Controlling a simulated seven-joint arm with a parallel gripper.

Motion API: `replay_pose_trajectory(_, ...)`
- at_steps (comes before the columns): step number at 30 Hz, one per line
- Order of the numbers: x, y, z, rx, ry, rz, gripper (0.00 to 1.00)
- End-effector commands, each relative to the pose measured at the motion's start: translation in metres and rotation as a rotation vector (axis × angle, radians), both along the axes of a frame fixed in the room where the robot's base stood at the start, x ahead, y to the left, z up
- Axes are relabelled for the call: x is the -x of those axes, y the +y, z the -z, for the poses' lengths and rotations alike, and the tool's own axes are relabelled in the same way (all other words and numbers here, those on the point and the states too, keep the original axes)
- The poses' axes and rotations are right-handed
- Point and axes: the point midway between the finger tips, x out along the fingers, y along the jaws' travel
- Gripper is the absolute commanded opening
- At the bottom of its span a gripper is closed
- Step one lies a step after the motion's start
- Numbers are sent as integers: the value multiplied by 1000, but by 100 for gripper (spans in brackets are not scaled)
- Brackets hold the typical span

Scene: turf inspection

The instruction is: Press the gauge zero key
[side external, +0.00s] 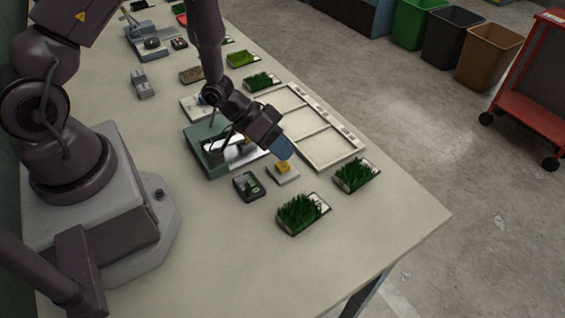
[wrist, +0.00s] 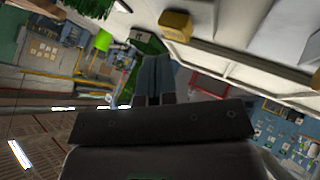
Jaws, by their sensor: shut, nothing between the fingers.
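A yellow key (side external: 283,166) sits on a small pale base (side external: 287,178) on the bench, and it also shows near the top of the wrist view (wrist: 175,26). My gripper (side external: 284,151) has blue fingers pointing down, just above the key in the side view. In the wrist view the gripper (wrist: 153,75) has its fingers together with nothing between them, and the key appears apart, up and right of the tips. A small dark box with a display (side external: 248,185) stands left of the key; I cannot tell whether it is the gauge.
Turf trays (side external: 299,213) and (side external: 353,174) stand to the front and right of the key. A green device (side external: 205,160) is behind left, partly covered by my arm. A pale divided frame (side external: 322,148) lies behind right. The front bench top (side external: 380,225) is clear.

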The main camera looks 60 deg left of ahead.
Motion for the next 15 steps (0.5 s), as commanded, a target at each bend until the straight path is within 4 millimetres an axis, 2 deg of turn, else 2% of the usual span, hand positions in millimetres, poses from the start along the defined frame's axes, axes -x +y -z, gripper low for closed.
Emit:
replay_pose_trajectory(9,0,0,-2,0,-1,1,0)
replay_pose_trajectory(15,-1,0,-20,1,-4,0,0)
